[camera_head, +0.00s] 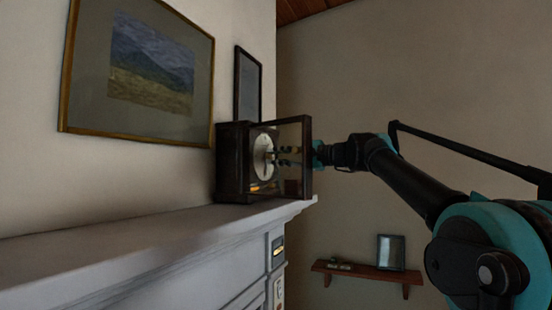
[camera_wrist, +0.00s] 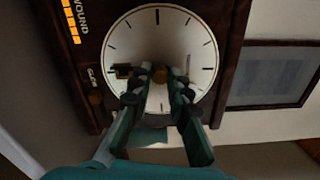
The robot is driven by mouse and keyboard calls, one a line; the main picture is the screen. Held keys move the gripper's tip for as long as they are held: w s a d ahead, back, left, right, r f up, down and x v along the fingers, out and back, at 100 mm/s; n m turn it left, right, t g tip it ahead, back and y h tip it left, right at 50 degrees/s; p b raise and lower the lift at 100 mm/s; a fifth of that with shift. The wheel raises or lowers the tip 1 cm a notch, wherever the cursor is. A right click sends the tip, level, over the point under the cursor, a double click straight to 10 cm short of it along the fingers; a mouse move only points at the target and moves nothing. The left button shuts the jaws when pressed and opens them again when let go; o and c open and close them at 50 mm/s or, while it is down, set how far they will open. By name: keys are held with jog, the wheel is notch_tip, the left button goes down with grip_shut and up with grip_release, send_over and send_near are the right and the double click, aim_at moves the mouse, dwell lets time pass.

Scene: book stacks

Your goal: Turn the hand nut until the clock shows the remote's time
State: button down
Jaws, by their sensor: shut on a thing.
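The clock (camera_head: 233,165) is a dark wooden case on the mantel, with its glazed front door (camera_head: 308,160) swung open. Its pale round dial (camera_wrist: 120,42) with black tick marks fills the upper middle of the wrist view. My gripper (camera_wrist: 161,76) reaches to the dial's centre from the front, its fingers shut on the hand nut, which they mostly hide. A short dark and brassy piece (camera_wrist: 122,71), perhaps a hand, shows left of the fingers. The time shown cannot be read. I cannot identify the remote or read its time.
The mantel (camera_head: 150,235) is clear left of the clock. Two pictures hang behind it, one gold-framed (camera_head: 150,65), one dark-framed (camera_head: 247,85). A small lit panel (camera_head: 278,246) is on the mantel's side. A low wall shelf (camera_head: 365,272) holds a framed pane (camera_head: 391,252) and small items.

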jog(key=shift+n, duration=0.3)
jog(key=c, duration=1.4)
grip_release()
jog(key=shift+c, duration=0.2)
jog(key=v, duration=1.2)
